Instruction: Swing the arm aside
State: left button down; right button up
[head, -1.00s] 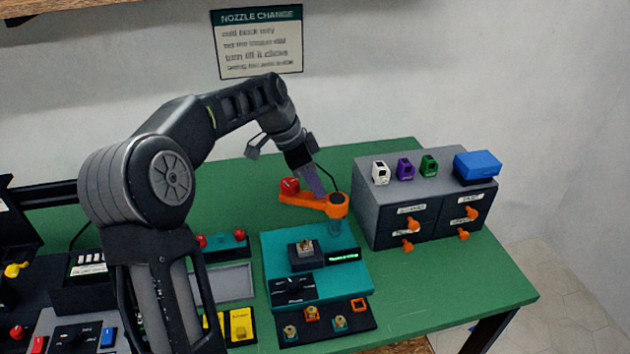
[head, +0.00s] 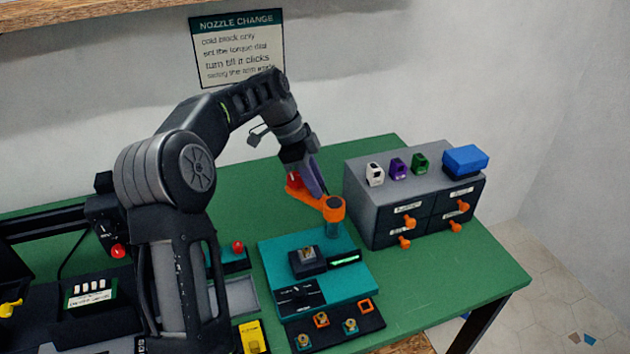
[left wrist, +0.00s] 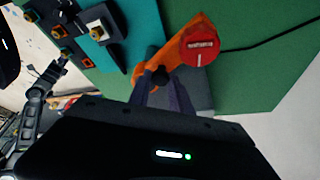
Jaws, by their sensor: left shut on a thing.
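The orange swing arm (head: 300,192) runs from its round pivot (head: 333,207), on a post at the teal station's back right corner, back and left over the green bench. A red round cap (head: 294,179) sits on its far end, partly hidden by my gripper. In the left wrist view the orange arm (left wrist: 196,28) and the labelled red cap (left wrist: 200,45) show close up. My left gripper (head: 318,190) is shut on the swing arm's dark knob (left wrist: 160,75), its purple-grey fingers mostly hiding it.
The teal station (head: 280,250) holds a small block on a black mount. A black tray (head: 335,327) with several nozzles lies in front. The grey drawer cabinet (head: 360,195) with orange knobs stands close on the right. Green bench is free behind the station.

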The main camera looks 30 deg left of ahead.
aim_at(303, 196)
pick_arm(q)
jog(key=shift+w, duration=0.1)
jog(key=c, duration=1.2)
grip_release()
jog(key=shift+a+r, duration=0.15)
jog(key=shift+r, duration=0.15)
jog(key=shift+v, duration=1.1)
jog(key=p+v, duration=0.4)
jog(key=v, duration=0.1)
jog(key=shift+p, duration=0.3)
